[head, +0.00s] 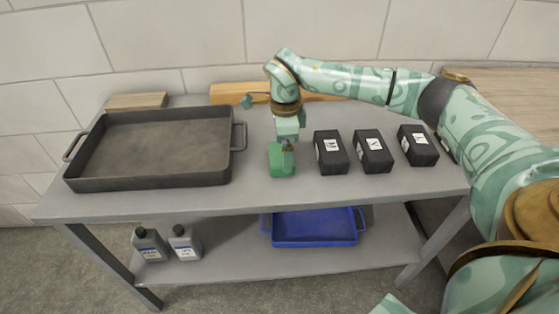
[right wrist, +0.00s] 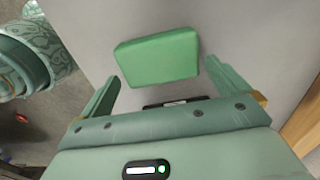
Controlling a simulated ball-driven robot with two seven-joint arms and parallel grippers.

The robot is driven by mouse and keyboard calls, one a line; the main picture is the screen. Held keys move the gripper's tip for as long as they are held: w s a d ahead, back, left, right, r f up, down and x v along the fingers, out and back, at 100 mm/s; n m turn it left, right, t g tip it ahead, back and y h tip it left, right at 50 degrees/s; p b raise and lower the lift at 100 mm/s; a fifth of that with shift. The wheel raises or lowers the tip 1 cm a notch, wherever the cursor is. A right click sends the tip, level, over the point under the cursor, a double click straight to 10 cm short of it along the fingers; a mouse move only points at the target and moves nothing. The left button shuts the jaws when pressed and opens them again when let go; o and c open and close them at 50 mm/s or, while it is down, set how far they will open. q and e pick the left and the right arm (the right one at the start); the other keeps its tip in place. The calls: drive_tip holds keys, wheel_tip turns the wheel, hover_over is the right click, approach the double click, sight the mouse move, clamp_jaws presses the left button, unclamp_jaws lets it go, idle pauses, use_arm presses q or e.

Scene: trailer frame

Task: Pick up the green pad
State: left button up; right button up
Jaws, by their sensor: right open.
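The green pad (head: 281,161) lies on the grey table top, near its middle, between the dark tray and the black boxes. My right gripper (head: 287,153) points down right over the pad and hides part of it in the head view. In the right wrist view the whole green pad (right wrist: 158,58) shows as a flat block, a little beyond the fingertips. The right gripper (right wrist: 160,78) is open, with one finger to each side and nothing between the fingers. My left gripper is not in view.
A large dark tray (head: 77,181) stands on the left of the table. Several black boxes (head: 331,152) stand close on the right of the pad. A blue tray (head: 315,240) and two grey bottles (head: 150,246) are on the lower shelf.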

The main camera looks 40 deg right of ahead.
wheel_tip(320, 180, down, 3)
drive_tip(key=shift+w+a+f+b, duration=0.1)
drive_tip(key=shift+w+b, duration=0.05)
drive_tip(key=shift+b, duration=0.25)
drive_tip(key=c, duration=0.7)
drive_tip(key=shift+r, duration=0.2)
